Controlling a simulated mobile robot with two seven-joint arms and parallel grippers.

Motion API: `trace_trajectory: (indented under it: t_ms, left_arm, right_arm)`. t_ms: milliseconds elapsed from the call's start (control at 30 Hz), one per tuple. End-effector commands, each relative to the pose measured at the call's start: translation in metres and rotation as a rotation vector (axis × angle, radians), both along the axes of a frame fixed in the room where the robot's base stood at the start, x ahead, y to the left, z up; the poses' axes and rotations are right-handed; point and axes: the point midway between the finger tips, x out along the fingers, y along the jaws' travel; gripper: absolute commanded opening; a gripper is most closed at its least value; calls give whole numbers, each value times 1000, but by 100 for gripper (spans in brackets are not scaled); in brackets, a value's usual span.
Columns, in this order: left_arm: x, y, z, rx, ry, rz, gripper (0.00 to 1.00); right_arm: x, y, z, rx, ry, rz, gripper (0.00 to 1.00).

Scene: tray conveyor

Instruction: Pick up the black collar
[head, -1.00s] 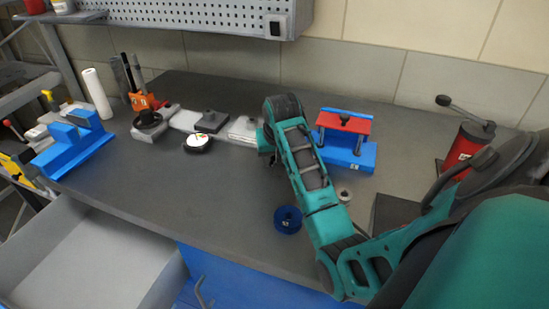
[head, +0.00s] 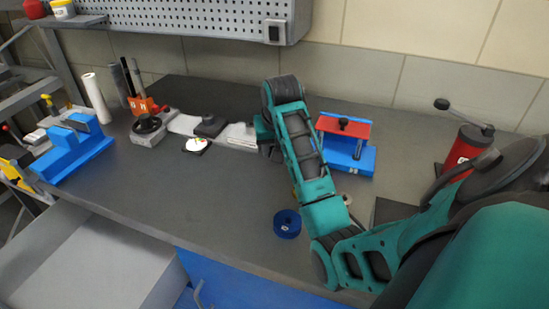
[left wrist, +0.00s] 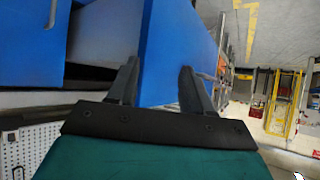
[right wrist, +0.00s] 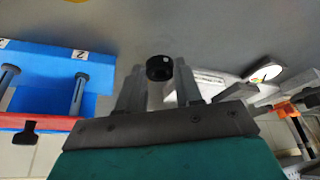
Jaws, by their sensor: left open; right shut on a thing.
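The black collar (right wrist: 159,68) is a short dark ring with a small light mark on it. It shows in the right wrist view between the fingertips of my right gripper (right wrist: 158,84), which is shut on it. The grey worktop lies beyond it. In the head view my right arm hides the collar and most of this gripper. My left gripper (left wrist: 157,78) is open and empty in front of a blue cabinet surface (left wrist: 178,50); it is outside the head view.
A blue ring (head: 287,224) lies on the worktop (head: 215,195). A blue fixture with a red bar (head: 343,127) stands right of my forearm, and a red hand-cranked device (head: 466,148) farther right. White blocks and a dial (head: 196,145) lie left. An open drawer (head: 90,260) juts out front-left.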

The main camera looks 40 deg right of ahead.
Motion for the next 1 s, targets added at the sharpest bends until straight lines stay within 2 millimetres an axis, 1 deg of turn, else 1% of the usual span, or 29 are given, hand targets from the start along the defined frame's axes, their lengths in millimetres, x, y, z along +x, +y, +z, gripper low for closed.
trace_trajectory:
  t_ms: [33,100,200,300,433,600,633,733,1000]
  left_arm:
    - [0,0,0,0,1,0,50]
    - [0,0,0,0,1,0,50]
    - [0,0,0,0,1,0,50]
    - [0,0,0,0,0,0,50]
    - [0,0,-1,0,0,0,50]
    - [0,0,-2,1,0,1,50]
    - [0,0,-1,1,0,1,50]
    - [0,0,1,1,0,1,50]
    - [0,0,0,0,-1,1,50]
  right_arm:
    - [1,-1,15,-3,-7,-1,4]
    - [1,-1,34,-4,-8,-1,4]
    - [3,2,57,5,-13,0,4]
    - [2,2,75,10,-11,-1,4]
    - [4,0,88,3,-23,-8,4]
    - [1,3,99,9,-4,3,4]
    - [1,1,110,2,-7,1,4]
    - [1,0,131,1,-6,1,4]
    - [0,0,151,1,-2,1,4]
